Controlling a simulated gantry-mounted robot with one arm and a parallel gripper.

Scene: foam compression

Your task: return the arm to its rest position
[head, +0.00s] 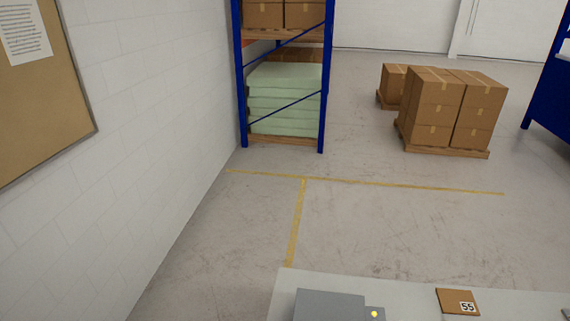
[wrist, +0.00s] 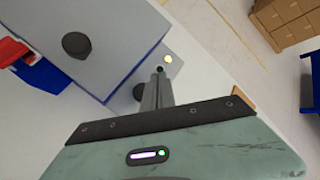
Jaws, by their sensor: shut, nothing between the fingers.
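My gripper (wrist: 158,78) shows in the wrist view with its fingers together and nothing between them. It is above the right edge of a grey machine housing (wrist: 110,30), by a small lit yellow button (wrist: 168,59). I cannot tell the gap between the fingertips and the housing. My arm and gripper do not show in the head view, where the top of the grey housing (head: 330,305) appears at the bottom edge.
A white table (head: 410,292) carries the housing and a brown piece labelled 55 (head: 458,301). A black knob (wrist: 76,45) sits on the housing. Blue (wrist: 45,76) and red bins (wrist: 12,50) lie left.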

